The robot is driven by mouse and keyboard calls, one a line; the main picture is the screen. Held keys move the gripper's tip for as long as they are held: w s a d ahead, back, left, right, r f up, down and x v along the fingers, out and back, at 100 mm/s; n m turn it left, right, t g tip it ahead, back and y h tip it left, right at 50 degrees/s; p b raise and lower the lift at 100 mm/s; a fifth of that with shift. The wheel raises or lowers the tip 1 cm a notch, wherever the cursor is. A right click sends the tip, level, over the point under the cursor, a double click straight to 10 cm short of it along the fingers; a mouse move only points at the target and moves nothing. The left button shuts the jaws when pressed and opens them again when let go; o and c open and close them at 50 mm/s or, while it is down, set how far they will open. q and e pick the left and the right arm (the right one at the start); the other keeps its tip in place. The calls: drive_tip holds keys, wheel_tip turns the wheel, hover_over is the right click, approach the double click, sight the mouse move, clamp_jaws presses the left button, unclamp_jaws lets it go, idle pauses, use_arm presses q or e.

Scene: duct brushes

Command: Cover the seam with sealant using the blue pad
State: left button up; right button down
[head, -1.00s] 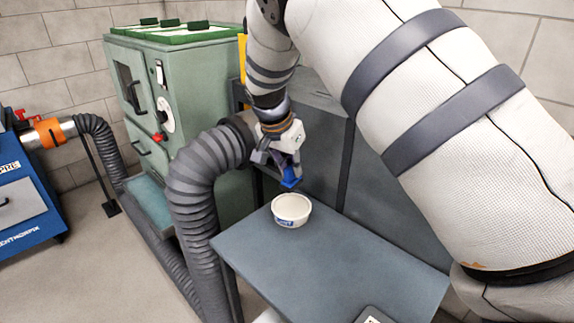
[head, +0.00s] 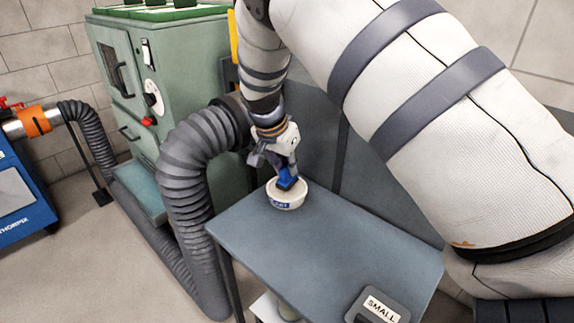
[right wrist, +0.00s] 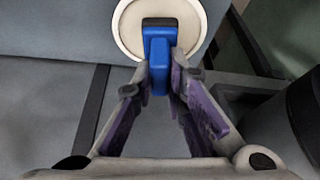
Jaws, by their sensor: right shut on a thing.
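My right gripper (head: 281,163) is shut on the blue pad (head: 287,181), which points down. The white tub (head: 286,205) stands on the grey table (head: 265,245), and the pad's lower end is at its opening. In the right wrist view the fingers (right wrist: 160,80) hold the pad's blue handle (right wrist: 159,65), whose far end overlaps the pale tub (right wrist: 127,38). I cannot tell whether the pad touches what is inside. The ribbed grey duct (head: 190,170) bends up beside the table to the green cabinet (head: 175,60). I cannot make out the seam. My left gripper is not in view.
A tray labelled SMALL (head: 380,305) lies at the table's near right corner. A blue machine (head: 20,200) with an orange-collared pipe (head: 33,122) stands at the left. The table's middle is clear. The duct rises close to the table's left edge.

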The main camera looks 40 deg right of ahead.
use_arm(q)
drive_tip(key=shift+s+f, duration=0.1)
use_arm(e)
drive_tip(key=shift+f, duration=0.5)
idle(0.4)
drive_tip(key=shift+f, duration=0.1)
idle(0.9)
drive_tip(key=shift+r+p, duration=0.9)
drive_tip(key=shift+r, duration=2.75)
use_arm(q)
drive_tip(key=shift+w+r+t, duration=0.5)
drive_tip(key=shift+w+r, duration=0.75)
use_arm(e)
drive_tip(key=shift+f, duration=0.1)
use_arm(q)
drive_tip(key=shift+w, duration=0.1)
use_arm(e)
drive_tip(key=s+a+n+t+y, duration=0.1)
drive_tip(key=s+a+n, duration=0.2)
drive_tip(key=a+n, duration=0.2)
drive_tip(key=s+a+n+t+y, duration=0.1)
drive_tip(key=a+n, duration=0.4)
drive_tip(key=a, duration=0.5)
drive_tip(key=s+a+n+t+y, duration=0.1)
drive_tip(key=s+a+n+y, duration=0.1)
drive_tip(key=s+a+n, duration=0.3)
drive_tip(key=a, duration=0.3)
drive_tip(key=shift+s+f, duration=0.25)
drive_tip(key=shift+f, duration=0.05)
